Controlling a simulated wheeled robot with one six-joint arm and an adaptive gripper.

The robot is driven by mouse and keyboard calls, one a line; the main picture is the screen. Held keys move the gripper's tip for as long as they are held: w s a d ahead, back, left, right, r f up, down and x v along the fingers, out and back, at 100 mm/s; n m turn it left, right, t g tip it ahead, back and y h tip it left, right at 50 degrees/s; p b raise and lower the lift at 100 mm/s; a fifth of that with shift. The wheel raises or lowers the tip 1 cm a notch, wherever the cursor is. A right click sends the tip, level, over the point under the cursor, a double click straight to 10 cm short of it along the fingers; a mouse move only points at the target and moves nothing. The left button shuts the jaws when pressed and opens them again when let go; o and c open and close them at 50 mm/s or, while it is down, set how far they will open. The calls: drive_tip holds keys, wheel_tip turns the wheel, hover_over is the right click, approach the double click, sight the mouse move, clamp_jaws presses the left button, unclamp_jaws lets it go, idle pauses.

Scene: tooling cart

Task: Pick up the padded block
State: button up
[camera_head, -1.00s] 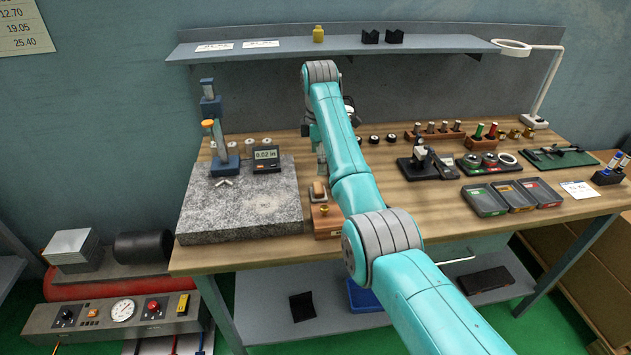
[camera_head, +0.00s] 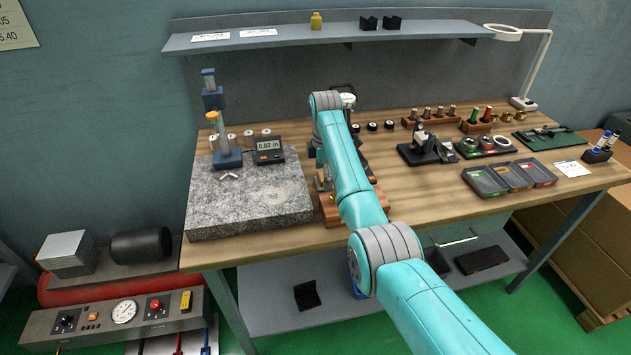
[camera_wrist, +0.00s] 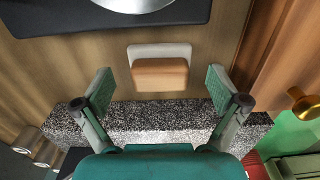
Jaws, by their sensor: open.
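The padded block (camera_wrist: 160,75) is a small tan block with a white layer along its far side. In the wrist view it lies at the upper middle, between and slightly beyond my fingertips. My gripper (camera_wrist: 160,90) is open, with one green-padded finger on each side of the block and a visible gap to both. In the head view my gripper (camera_head: 324,178) is low over the bench, just right of the granite plate, and I cannot make out the block there.
The granite plate (camera_head: 215,217) carries a stand (camera_head: 224,150) and a digital gauge (camera_head: 269,150), left of my gripper. In the wrist view a dark base with a silver disc (camera_wrist: 138,4) lies beyond the block, and a brass knob (camera_wrist: 303,103) is at right.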

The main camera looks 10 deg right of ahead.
drive_tip(key=shift+f, duration=0.2)
drive_tip(key=c, duration=1.2)
drive_tip(key=shift+c, duration=1.3)
drive_tip(key=shift+f, duration=0.1)
wheel_tip(320, 180, up, 10)
drive_tip(key=shift+r, duration=0.15)
